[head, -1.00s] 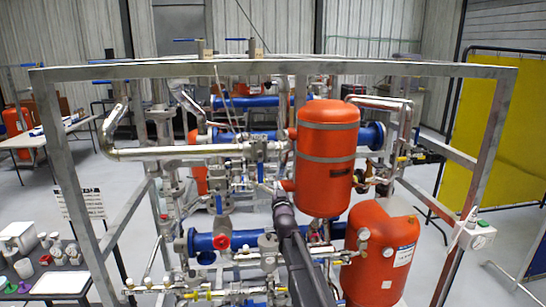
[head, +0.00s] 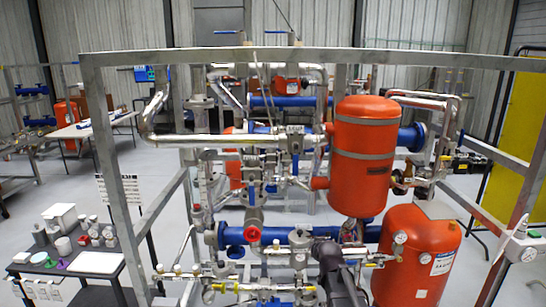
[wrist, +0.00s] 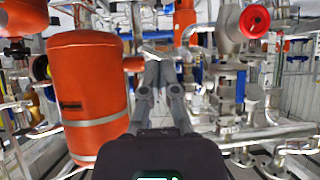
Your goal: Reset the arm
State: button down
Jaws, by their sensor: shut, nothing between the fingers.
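My gripper (wrist: 158,58) shows in the wrist view, reaching up from its dark body at the bottom centre. Its two grey fingers are together and nothing is between them. It points toward the pipework of the skid, with an orange tank (wrist: 88,95) to its left and a grey valve body with a red cap (wrist: 254,21) to its upper right. The distance to these is hard to judge. In the head view my dark arm (head: 335,272) rises from the bottom edge, in front of the lower pipes; the fingers cannot be made out there.
A grey metal frame (head: 300,56) surrounds the skid. Inside are an upper orange tank (head: 362,170), a lower orange tank (head: 415,258) and blue pipes (head: 235,236). A dark table (head: 90,262) with small containers stands at the left. Open floor lies beyond it.

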jog(key=s+f+g+b, duration=0.1)
jog(key=s+f+g, duration=0.2)
jog(key=s, duration=0.5)
jog(key=s+d+f+g+b, duration=0.1)
jog(key=s+f+g, duration=0.3)
jog(key=s, duration=0.5)
jog(key=s+d+f+g+b, duration=0.1)
jog(key=s+f+g+b, duration=0.2)
jog(key=s+f, duration=0.3)
jog(key=s+g, duration=0.1)
jog(key=s, duration=0.2)
jog(key=shift+s+d+f+m+h, duration=0.2)
jog(key=shift+f+m+h, duration=0.1)
jog(key=shift+f+h, duration=0.1)
